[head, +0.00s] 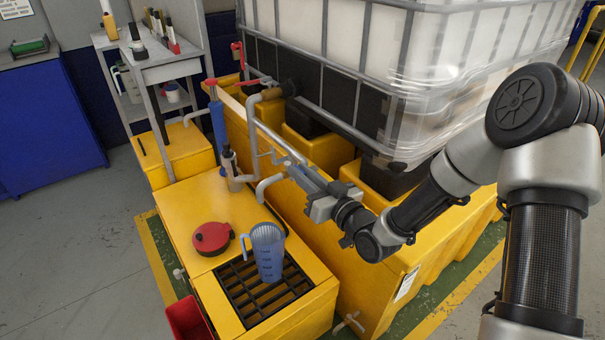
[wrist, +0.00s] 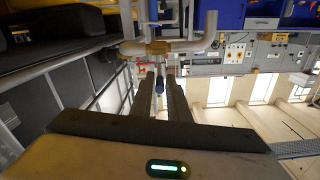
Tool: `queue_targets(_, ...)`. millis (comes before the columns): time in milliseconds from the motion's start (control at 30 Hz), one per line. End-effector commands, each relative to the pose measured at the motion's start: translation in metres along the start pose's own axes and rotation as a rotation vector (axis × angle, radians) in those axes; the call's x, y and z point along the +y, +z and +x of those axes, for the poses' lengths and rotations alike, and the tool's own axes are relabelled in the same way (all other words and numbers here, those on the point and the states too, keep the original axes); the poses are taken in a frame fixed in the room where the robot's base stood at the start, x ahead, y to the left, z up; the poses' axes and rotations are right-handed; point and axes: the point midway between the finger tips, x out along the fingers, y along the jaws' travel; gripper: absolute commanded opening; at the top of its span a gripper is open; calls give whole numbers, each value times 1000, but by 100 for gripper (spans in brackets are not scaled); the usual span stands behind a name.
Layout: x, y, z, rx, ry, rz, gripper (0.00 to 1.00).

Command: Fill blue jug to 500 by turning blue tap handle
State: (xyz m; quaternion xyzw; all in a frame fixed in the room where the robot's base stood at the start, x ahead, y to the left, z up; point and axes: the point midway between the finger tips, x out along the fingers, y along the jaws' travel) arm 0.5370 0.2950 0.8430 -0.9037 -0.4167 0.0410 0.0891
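The blue jug (head: 267,252) stands upright on a black grate, its handle to the left. Its graduation marks face me, too small to read, and I cannot tell a liquid level. A grey bent spout (head: 265,187) appears above the jug. My gripper (head: 296,168) is by the pipework, up and to the right of the jug. I cannot tell whether the fingers press on the handle.
A red lid (head: 212,237) lies on the yellow cabinet top left of the jug. The black grate (head: 243,300) is set in the yellow stand. A large white caged tank (head: 410,45) stands behind the pipes. A red tap handle (head: 210,82) is further left. A red bin (head: 188,320) is at the front.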

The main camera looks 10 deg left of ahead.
Motion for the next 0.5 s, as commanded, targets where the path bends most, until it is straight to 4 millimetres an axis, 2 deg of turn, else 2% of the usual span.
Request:
queue_targets(33, 0, 0, 0, 0, 0, 0, 6)
queue_targets(100, 0, 0, 0, 0, 0, 0, 0)
queue_targets(500, 0, 0, 0, 0, 0, 0, 0)
